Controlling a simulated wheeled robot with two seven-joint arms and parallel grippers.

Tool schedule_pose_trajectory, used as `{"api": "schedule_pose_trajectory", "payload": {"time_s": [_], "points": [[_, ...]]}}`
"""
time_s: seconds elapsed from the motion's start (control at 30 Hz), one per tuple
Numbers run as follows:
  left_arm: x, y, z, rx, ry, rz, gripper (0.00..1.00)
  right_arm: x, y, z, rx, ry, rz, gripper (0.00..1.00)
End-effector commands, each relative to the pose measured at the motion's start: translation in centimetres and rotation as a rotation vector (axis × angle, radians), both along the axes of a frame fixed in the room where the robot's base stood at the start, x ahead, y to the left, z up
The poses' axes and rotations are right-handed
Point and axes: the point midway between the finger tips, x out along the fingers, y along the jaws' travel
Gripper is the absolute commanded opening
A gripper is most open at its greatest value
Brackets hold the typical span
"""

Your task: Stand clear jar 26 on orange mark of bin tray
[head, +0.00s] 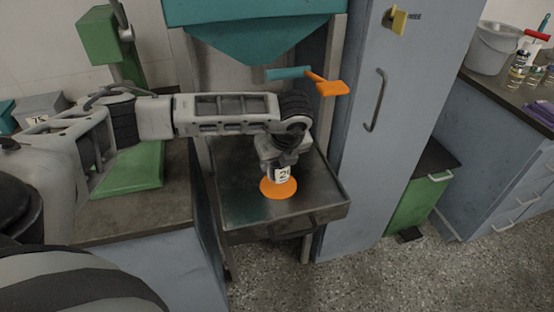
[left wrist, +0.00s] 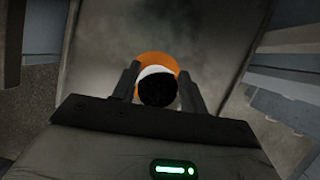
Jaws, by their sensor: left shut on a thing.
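The jar (head: 283,175) has a white label with a partly hidden number starting with 2. Its dark lid (left wrist: 158,88) shows in the left wrist view between my fingers. My left gripper (head: 280,166) points down and is shut on the jar. The orange mark (head: 277,188) is a round patch on the dark metal bin tray (head: 245,209). The jar is over the mark in both views. I cannot tell whether its base touches the tray. In the left wrist view the mark (left wrist: 151,60) shows around the jar's far side. My right gripper is not in view.
A teal hopper (head: 250,30) with an orange-ended lever (head: 330,87) hangs above the tray. A tall grey cabinet (head: 365,150) stands close on the right. A green stand (head: 130,165) is on the left counter. A bucket (head: 490,48) and bottles sit far right.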

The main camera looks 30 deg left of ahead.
Motion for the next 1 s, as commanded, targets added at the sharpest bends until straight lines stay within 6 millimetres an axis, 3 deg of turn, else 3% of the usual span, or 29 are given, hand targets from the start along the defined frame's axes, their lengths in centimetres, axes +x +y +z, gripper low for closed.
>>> {"api": "schedule_pose_trajectory", "payload": {"time_s": [1.0], "points": [[0.0, 0.0, -1.8, 0.000, -0.001, 0.000, 0.18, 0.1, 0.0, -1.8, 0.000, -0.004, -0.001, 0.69]]}}
